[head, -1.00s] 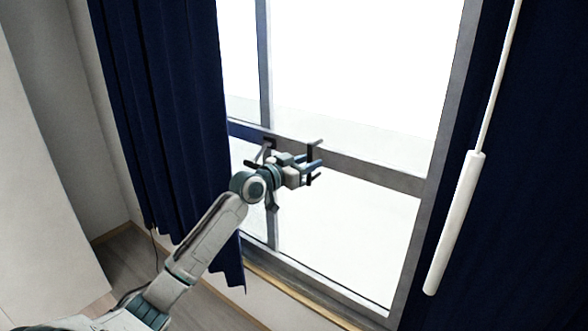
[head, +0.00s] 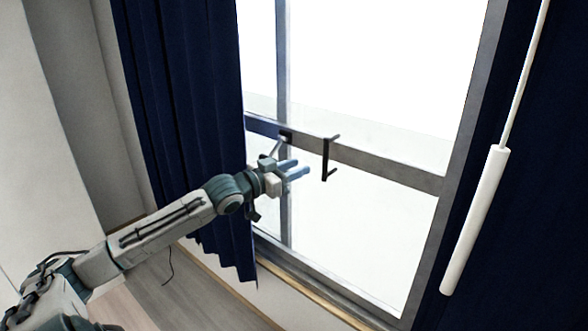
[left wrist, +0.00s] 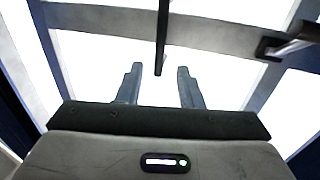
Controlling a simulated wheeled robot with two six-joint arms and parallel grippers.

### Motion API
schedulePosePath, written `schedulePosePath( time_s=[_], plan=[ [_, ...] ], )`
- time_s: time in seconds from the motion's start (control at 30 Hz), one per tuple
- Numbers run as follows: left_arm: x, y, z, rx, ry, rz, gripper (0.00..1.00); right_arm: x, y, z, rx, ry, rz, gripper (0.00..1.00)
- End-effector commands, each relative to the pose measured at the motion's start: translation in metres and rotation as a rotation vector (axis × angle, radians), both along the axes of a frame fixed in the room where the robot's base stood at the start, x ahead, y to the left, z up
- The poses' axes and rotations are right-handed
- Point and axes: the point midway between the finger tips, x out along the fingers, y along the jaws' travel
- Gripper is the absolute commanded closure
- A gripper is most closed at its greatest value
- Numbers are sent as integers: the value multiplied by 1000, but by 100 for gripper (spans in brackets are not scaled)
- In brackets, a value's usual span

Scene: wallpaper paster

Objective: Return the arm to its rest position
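My left gripper (head: 299,168) is in front of the window, with its two blue-grey fingers pointing right toward a black upright handle (head: 326,160) on the window frame. A gap shows between the fingertips and the handle. In the left wrist view the fingers stand apart and empty (left wrist: 158,78), and the dark handle (left wrist: 162,35) shows beyond them, lined up with the space between. My left arm (head: 165,225) reaches in from the lower left. My right gripper is not in view.
A dark blue curtain (head: 185,110) hangs left of the window, close behind my arm. A second curtain (head: 545,200) hangs at the right, with a white rod (head: 475,220) in front of it. A second window fitting (head: 286,137) is near the gripper. Wooden floor (head: 195,285) is below.

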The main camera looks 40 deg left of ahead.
Motion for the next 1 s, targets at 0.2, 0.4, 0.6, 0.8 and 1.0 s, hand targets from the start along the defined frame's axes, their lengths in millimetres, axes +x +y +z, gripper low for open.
schedulePosePath(
  time_s=[0.2, 0.4, 0.6, 0.8, 1.0],
  plan=[
    [0, 0, 0, 0, 0, 0, 67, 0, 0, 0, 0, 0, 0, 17],
    [0, 0, 0, 0, 0, 0, 67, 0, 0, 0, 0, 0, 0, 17],
    [2, 6, -9, -4, 9, 15, 67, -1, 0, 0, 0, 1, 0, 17],
    [15, 52, -98, -8, 98, 143, 67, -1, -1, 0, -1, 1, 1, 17],
    [2, 100, -244, 15, 270, 300, 67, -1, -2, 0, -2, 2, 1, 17]
  ],
)
